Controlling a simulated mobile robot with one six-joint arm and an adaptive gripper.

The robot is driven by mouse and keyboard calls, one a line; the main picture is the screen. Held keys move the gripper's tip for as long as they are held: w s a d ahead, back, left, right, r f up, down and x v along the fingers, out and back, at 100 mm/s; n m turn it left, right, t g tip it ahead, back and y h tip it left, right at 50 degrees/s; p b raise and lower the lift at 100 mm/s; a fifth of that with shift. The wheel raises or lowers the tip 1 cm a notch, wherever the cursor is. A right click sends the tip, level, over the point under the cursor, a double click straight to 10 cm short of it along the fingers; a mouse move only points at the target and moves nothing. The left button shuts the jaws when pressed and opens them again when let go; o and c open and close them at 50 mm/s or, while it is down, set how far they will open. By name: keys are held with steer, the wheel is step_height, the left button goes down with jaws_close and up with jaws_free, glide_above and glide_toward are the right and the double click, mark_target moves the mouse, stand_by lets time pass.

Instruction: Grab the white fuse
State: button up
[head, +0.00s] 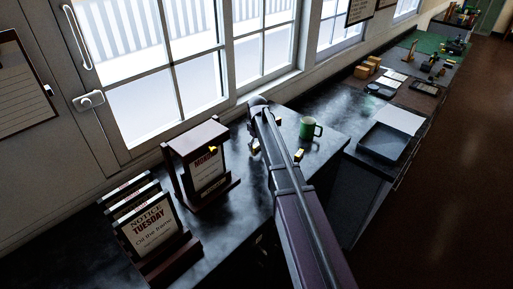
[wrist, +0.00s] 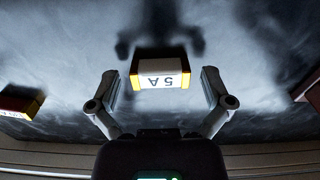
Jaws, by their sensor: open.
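The white fuse (wrist: 160,70) shows in the wrist view as a small block with a white band marked "5 A", upside down in the picture, and yellow ends with red edges. It is on the dark bench top. My gripper (wrist: 160,87) is open, one finger on each side of the fuse, with a gap on both sides and no visible contact. Its height above the fuse is hard to tell. In the head view my arm hides most of this spot.
A red and yellow block (wrist: 20,101) lies to the left in the wrist view. In the head view, a green mug (head: 308,129), a dark framed stand (head: 205,145) and notice plaques (head: 150,228) stand on the bench (head: 225,232). Windows line the back.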

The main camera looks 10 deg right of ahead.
mark_target(257, 145)
steer(key=c, duration=0.8)
steer(key=shift+r, duration=0.2)
step_height(257, 145, up, 4)
steer(key=p, duration=0.4)
steer(key=shift+f, duration=0.25)
steer(key=s, duration=0.5)
steer(key=s+d, duration=0.1)
steer(key=s, duration=0.4)
steer(key=s+r+p, duration=0.1)
steer(key=s, duration=0.5)
steer(key=shift+d, duration=0.35)
